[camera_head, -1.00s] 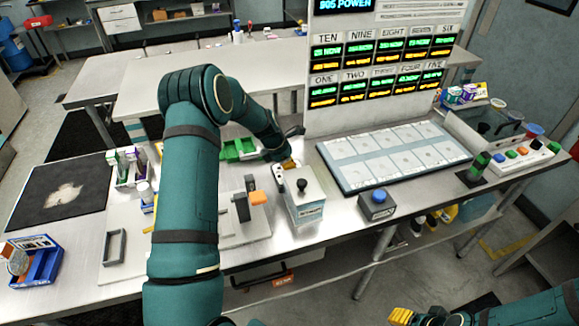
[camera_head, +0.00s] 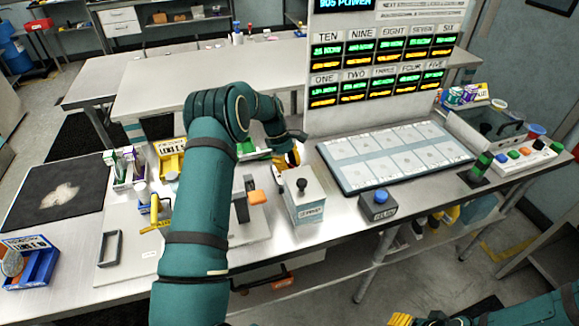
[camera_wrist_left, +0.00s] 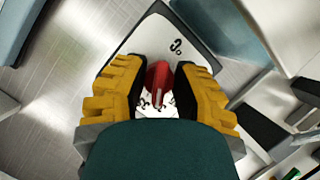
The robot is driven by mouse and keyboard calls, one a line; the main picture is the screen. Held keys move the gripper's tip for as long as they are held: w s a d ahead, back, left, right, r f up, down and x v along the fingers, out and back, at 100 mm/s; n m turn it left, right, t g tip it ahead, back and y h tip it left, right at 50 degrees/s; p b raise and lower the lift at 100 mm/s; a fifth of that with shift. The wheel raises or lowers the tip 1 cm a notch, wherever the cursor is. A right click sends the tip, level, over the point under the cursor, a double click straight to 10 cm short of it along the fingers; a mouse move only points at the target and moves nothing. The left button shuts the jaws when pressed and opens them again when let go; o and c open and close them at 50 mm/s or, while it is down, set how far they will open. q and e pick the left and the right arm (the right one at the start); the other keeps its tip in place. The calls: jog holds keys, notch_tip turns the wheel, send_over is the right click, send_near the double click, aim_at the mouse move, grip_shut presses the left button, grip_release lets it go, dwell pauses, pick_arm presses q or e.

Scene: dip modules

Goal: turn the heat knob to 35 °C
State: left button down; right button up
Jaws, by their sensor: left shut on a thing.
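In the left wrist view, a red knob (camera_wrist_left: 158,85) stands on a white panel (camera_wrist_left: 190,38) with black marks around it. My left gripper (camera_wrist_left: 160,84) has its yellow fingers on either side of the knob and is shut on it. In the head view the left gripper (camera_head: 291,158) is low over the back of a white box (camera_head: 306,207) with a black-topped lever. The knob is hidden there, and the scale values are not readable. My right gripper (camera_head: 402,319) shows only in part at the bottom edge.
A flat panel of pale cells (camera_head: 395,155) lies right of the box, with a blue-button box (camera_head: 378,205) in front. A stand with an orange part (camera_head: 257,197) is left of the box. A tall display board (camera_head: 380,75) rises behind.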

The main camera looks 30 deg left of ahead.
pick_arm(q)
jog(key=shift+s+f+m+g, duration=0.15)
jog(key=shift+m+g, duration=0.55)
jog(key=shift+m, duration=1.3)
jog(key=c, duration=0.7)
grip_release()
jog(key=shift+c, duration=0.2)
jog(key=v, duration=1.2)
jog(key=shift+d, duration=0.3)
